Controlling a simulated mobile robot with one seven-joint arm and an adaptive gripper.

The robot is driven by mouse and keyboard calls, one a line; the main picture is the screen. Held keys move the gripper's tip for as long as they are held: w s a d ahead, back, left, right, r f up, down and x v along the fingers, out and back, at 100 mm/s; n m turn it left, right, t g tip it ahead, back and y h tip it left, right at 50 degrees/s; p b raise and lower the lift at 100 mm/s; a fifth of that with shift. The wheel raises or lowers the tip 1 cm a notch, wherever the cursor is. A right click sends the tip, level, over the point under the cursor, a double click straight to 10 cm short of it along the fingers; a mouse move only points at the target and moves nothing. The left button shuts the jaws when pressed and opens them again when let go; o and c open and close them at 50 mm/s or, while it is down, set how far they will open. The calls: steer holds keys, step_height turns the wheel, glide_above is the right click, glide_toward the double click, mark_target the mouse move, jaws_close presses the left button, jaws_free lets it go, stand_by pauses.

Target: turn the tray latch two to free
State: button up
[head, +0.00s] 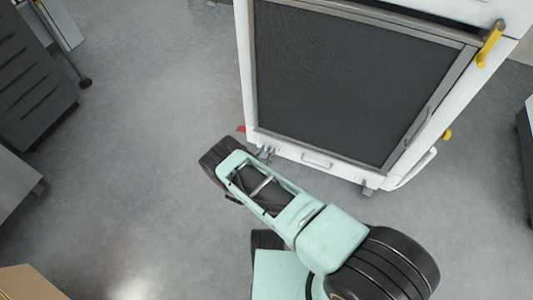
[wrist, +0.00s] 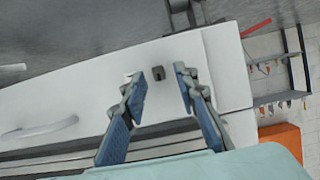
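The white ozone washer (head: 245,60) stands at the top of the head view. Along its bottom is a white front strip with a pale handle (head: 317,160); a similar handle shows at the left in the wrist view (wrist: 38,129). A small dark latch-like piece (wrist: 159,73) sits on the white panel (wrist: 85,100), between my fingertips in the picture. I cannot tell its turned position or whether a finger touches it. My gripper (wrist: 160,75) is open, its two blue-padded fingers apart and empty. In the head view it is small at the strip's left end (head: 265,153).
The washer has a dark mesh door (head: 350,75), a yellow lever (head: 489,45) and a yellow knob (head: 447,134). Grey cabinets (head: 35,75) stand at the left. Open grey floor (head: 150,140) lies between. An orange box (wrist: 281,145) shows in the wrist view.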

steer(key=shift+c, duration=0.6)
jaws_close()
